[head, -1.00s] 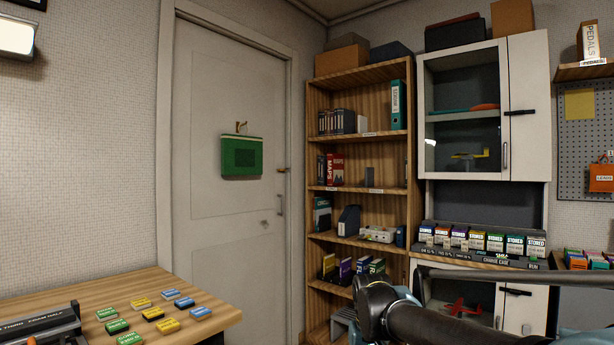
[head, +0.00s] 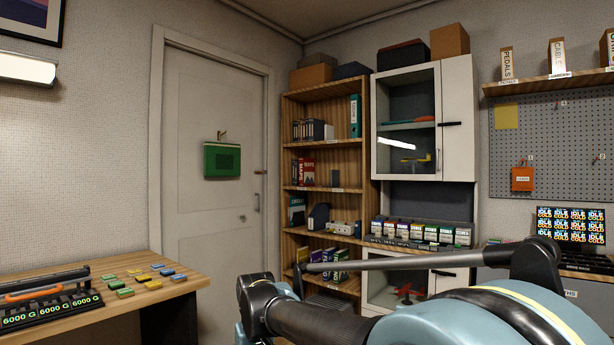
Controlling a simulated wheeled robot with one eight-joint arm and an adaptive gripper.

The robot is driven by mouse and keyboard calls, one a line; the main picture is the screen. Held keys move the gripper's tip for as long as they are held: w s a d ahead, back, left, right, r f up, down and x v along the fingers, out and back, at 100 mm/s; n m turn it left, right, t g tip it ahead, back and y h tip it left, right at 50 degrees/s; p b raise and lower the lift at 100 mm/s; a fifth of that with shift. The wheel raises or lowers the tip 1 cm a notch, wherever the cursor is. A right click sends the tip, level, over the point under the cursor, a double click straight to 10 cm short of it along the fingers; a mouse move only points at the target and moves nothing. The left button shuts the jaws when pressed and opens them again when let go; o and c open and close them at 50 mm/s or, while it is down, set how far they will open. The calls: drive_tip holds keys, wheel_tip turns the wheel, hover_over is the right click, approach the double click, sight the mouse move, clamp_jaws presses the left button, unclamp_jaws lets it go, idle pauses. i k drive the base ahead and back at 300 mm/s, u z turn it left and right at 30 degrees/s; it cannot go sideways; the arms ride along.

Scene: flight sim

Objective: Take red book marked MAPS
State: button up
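The red book marked MAPS (head: 299,172) stands upright on the second shelf down of the wooden bookcase (head: 287,115), near its left side. A dark book stands to its left, and another red book (head: 308,172) with pale lettering stands against its right. My arm crosses the lower right of the head view, well in front of the bookcase and lower than the book. My gripper's fingertips cannot be made out in this view.
A wooden table (head: 185,284) with several coloured blocks and a black case (head: 50,309) stands at the lower left. A white cabinet (head: 456,110) adjoins the bookcase on the right. A closed door (head: 210,110) is to the left. A pegboard (head: 570,140) hangs at right.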

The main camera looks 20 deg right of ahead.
sight(306, 165)
drive_tip(key=z, duration=0.5)
drive_tip(key=i, duration=0.8)
drive_tip(key=z, duration=0.8)
drive_tip(key=i, duration=2.2)
drive_tip(key=u, duration=1.2)
drive_tip(key=i, duration=0.6)
drive_tip(key=u, duration=0.4)
